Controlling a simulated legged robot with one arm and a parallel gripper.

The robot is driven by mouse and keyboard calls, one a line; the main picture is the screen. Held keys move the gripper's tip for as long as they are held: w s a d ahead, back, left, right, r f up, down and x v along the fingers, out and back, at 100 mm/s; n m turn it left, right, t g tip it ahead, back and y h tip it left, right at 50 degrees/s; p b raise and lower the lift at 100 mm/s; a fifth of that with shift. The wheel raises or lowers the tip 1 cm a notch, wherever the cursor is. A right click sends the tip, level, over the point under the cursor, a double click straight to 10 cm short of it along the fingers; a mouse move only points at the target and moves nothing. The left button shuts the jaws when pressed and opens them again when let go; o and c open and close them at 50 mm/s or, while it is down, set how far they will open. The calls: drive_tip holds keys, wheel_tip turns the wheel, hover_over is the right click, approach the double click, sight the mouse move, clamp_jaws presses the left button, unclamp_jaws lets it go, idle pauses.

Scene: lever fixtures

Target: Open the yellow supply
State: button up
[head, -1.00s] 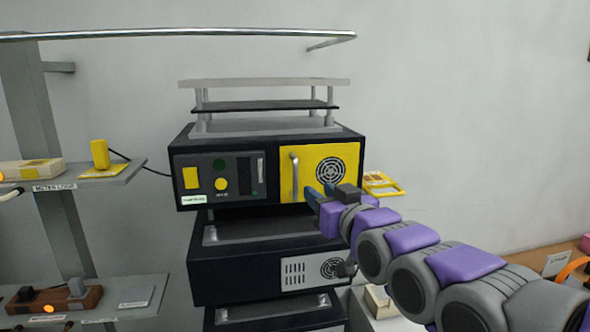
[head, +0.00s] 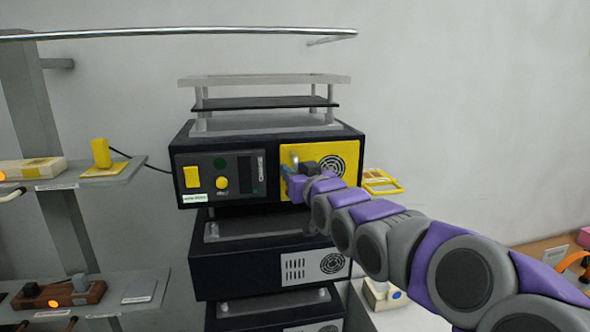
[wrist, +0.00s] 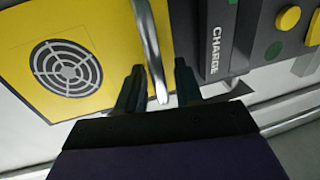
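The yellow supply is a dark box with a yellow front panel (head: 348,152) and a round grille, at the top of a stack in the head view. The panel also shows in the wrist view (wrist: 100,30). A metal bar handle (wrist: 149,45) stands on the panel's left side; its top shows in the head view (head: 295,158). My gripper (wrist: 158,85) is open in the wrist view, with one dark finger on each side of the handle's end. I cannot tell whether either finger touches it. In the head view my gripper (head: 288,180) hides the handle's lower part.
Left of the panel is a grey control section (head: 222,175) with yellow buttons. More dark units (head: 250,265) are stacked below. A shelf (head: 120,172) with a yellow switch stands at left. A metal rail (head: 200,33) crosses above. A yellow frame (head: 381,181) lies at right.

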drive_tip(key=shift+w+a, duration=0.1)
drive_tip(key=shift+w, duration=0.1)
drive_tip(key=shift+c, duration=0.4)
clamp_jaws()
